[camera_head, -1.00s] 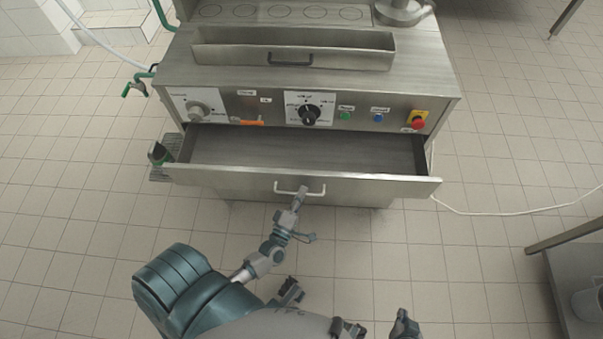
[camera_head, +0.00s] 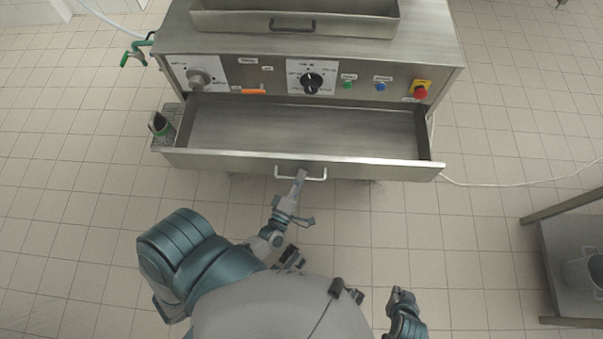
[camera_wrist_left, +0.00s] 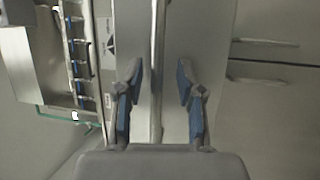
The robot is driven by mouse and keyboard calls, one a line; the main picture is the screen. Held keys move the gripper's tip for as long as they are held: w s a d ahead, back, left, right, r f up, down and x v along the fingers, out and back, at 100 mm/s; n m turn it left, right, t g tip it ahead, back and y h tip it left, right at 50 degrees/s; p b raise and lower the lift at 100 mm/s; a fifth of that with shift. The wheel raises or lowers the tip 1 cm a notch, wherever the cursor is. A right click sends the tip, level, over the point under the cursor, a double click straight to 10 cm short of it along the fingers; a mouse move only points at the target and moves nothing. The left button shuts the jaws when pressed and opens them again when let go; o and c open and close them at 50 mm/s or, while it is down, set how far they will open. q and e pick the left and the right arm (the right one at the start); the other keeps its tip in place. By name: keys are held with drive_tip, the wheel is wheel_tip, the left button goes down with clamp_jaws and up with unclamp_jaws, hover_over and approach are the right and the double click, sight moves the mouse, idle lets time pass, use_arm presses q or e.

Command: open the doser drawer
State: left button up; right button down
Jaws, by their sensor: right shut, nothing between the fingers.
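The doser drawer (camera_head: 290,163) is a wide steel drawer below the control panel, pulled well out and empty inside. Its pale bar handle (camera_head: 318,178) is on the middle of its front. My left gripper (camera_head: 300,176) is at this handle. In the left wrist view my left gripper (camera_wrist_left: 160,80) has its two fingers apart, and a pale bar or edge (camera_wrist_left: 158,40) runs between them without visibly touching either; I cannot tell whether it is the handle. My right gripper (camera_head: 400,297) is low in the head view, shut and empty, away from the drawer.
The control panel (camera_head: 310,77) has knobs, buttons and a red emergency stop (camera_head: 421,91). An upper tray (camera_head: 295,24) sits on top of the machine. A dark cup (camera_head: 161,126) stands on a side ledge at the left. A metal table (camera_head: 565,225) is at the right. The tiled floor between is clear.

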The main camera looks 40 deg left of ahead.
use_arm(q)
drive_tip(key=v, duration=1.2)
drive_tip(key=shift+w+f, duration=0.1)
